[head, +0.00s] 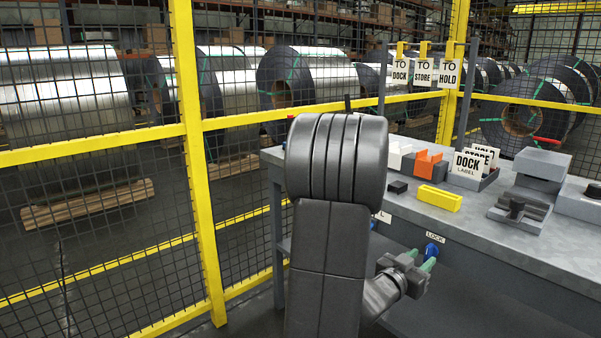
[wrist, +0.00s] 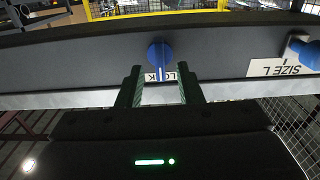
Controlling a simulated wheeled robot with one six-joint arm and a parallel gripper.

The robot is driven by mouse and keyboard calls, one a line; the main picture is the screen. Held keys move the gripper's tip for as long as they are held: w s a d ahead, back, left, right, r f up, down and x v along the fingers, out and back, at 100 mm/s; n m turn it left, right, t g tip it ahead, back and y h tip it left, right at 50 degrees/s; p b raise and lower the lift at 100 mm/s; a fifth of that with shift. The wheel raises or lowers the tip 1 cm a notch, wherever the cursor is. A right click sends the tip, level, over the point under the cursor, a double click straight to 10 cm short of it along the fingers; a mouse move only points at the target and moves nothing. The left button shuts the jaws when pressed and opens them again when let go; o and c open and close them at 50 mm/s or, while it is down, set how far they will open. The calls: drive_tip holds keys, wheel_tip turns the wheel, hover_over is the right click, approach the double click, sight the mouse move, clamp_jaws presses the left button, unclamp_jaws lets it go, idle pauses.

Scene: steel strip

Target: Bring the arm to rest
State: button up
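My gripper (head: 428,264) is in front of the bench's front face, just below the LOCK label (head: 436,238). In the wrist view my gripper (wrist: 160,72) has its two green fingers apart with nothing gripped between them. A blue knob (wrist: 160,52) with a pointer lies just beyond the fingertips, lined up with the gap. The same blue knob (head: 432,250) shows in the head view, close to the fingers. I cannot tell whether they touch it. My arm's links cover part of the bench's left end.
On the bench (head: 395,212) are a yellow block (head: 439,198), an orange holder (head: 430,163), DOCK label cards (head: 467,163) and a grey fixture (head: 520,212). Yellow-framed mesh fencing (head: 200,170) stands left.

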sight(426, 255)
drive_tip(key=shift+x, duration=1.5)
drive_tip(key=v, duration=1.4)
drive_tip(key=x, duration=1.4)
drive_tip(key=shift+m+b, duration=0.65)
drive_tip(key=shift+m, duration=0.35)
drive_tip(key=m+b, duration=0.1)
drive_tip(key=m, duration=0.4)
drive_tip(key=shift+s+b, duration=0.1)
drive_tip(key=shift+b, duration=0.25)
drive_tip(key=p+v, duration=0.1)
drive_tip(key=v, duration=1.2)
drive_tip(key=shift+s, duration=0.2)
drive_tip(key=shift+a, duration=0.1)
